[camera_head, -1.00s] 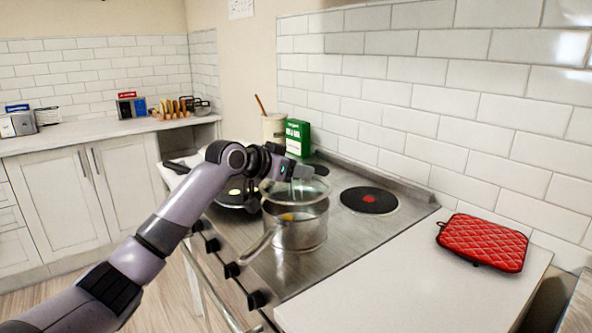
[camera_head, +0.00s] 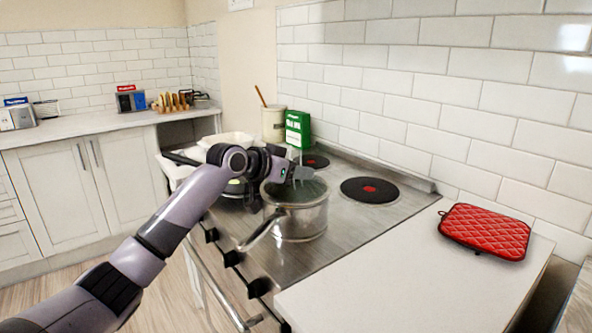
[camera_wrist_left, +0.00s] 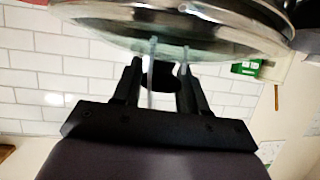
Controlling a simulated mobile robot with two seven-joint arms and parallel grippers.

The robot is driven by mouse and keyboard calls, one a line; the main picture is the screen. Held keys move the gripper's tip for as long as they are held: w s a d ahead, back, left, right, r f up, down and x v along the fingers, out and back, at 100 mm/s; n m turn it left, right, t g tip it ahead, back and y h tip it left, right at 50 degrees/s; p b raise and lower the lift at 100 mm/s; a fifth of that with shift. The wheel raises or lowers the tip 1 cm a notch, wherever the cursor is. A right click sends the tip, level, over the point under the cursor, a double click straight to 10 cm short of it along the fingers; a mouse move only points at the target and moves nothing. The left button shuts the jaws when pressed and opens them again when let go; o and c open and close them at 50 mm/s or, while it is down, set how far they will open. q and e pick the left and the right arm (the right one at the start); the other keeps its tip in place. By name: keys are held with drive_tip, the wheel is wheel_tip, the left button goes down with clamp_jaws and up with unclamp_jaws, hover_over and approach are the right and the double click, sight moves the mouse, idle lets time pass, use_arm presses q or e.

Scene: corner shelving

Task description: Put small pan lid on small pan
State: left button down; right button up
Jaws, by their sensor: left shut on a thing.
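The small pan (camera_head: 303,222) is a steel saucepan on the front of the hob, its handle pointing toward the front left. The glass small pan lid (camera_head: 312,188) is at the height of the pan's rim, over its opening. I cannot tell whether it is fully seated. My left gripper (camera_head: 297,173) is above the lid, shut on its knob, which the fingers mostly hide. In the left wrist view, the lid's glass (camera_wrist_left: 125,42) spans the top of the picture, close to the fingers (camera_wrist_left: 168,78). My right gripper is not in view.
A dark frying pan (camera_head: 236,190) is partly hidden behind my left arm. A green box (camera_head: 298,129) and a utensil pot (camera_head: 274,123) stand behind the hob. A bare burner (camera_head: 369,190) is to the right. A red pot holder (camera_head: 485,231) lies on the otherwise clear right counter.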

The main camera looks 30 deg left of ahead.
use_arm(q)
drive_tip(key=shift+p, duration=0.4)
idle(0.3)
drive_tip(key=c, duration=0.5)
unclamp_jaws()
drive_tip(key=shift+f, duration=0.1)
drive_tip(key=shift+b+v, duration=0.5)
drive_tip(key=shift+v, duration=3.15)
